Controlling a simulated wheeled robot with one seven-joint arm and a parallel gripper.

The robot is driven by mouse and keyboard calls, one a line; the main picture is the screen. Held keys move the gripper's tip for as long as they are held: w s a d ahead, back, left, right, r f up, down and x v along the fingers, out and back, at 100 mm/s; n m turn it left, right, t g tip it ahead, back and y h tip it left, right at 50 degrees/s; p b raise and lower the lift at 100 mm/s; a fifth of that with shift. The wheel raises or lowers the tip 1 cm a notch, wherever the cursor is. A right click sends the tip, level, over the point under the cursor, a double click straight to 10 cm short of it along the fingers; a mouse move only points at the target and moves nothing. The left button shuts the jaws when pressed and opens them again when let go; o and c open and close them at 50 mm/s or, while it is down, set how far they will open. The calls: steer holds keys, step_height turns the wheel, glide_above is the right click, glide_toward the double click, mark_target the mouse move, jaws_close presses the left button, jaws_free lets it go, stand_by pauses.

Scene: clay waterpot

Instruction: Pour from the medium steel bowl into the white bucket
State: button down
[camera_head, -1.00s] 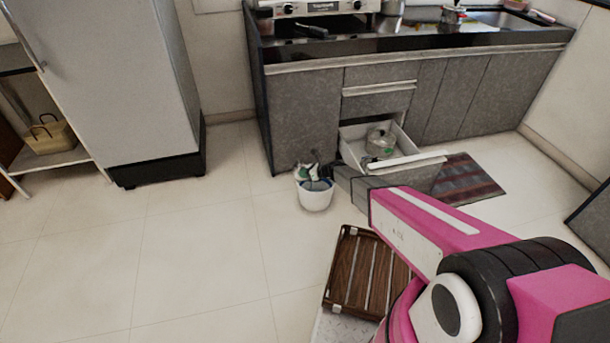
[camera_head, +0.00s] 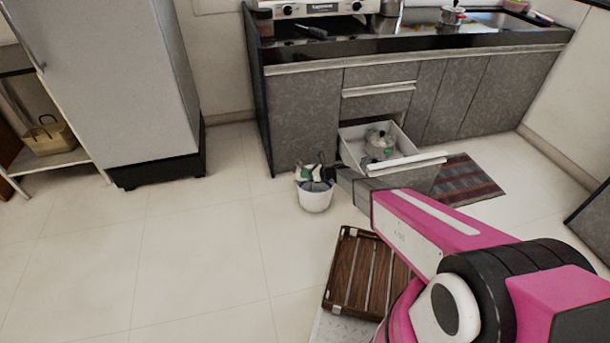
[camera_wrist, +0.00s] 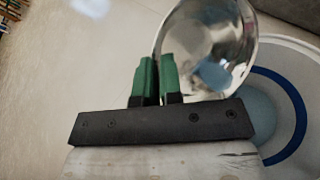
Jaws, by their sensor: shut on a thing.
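The medium steel bowl (camera_wrist: 206,42) is shiny and tilted, held at its rim in the wrist view. My gripper (camera_wrist: 158,82) has green fingers shut on that rim. A pale blue patch shows low inside the bowl; I cannot tell whether it is contents or a reflection. The white bucket (camera_wrist: 305,68) is below and right of the bowl, with a blue ring and pale blue inside, partly hidden by the bowl and gripper. In the head view the bucket (camera_head: 315,200) stands on the floor, with my gripper (camera_head: 311,172) just above its opening.
An open drawer (camera_head: 400,160) with a clear lidded pot (camera_head: 379,145) is right of the bucket. A brown slatted wooden stool (camera_head: 352,270) stands in front. A striped rug (camera_head: 465,182) lies right of the drawer. The floor on the left is clear.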

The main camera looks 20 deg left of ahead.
steer(key=shift+w+d, duration=0.1)
stand_by(0.4)
steer(key=shift+w+d+r+y, duration=0.1)
steer(key=shift+d+r+y, duration=0.05)
steer(key=shift+y, duration=0.15)
steer(key=shift+r, duration=0.1)
steer(key=shift+s+a+r+h, duration=0.25)
steer(key=shift+r+h, duration=0.1)
steer(key=shift+r, duration=0.25)
steer(key=shift+s+a+r+h, duration=0.1)
steer(key=shift+a+r+h, duration=0.2)
steer(key=shift+r, duration=0.25)
steer(key=shift+f, duration=0.2)
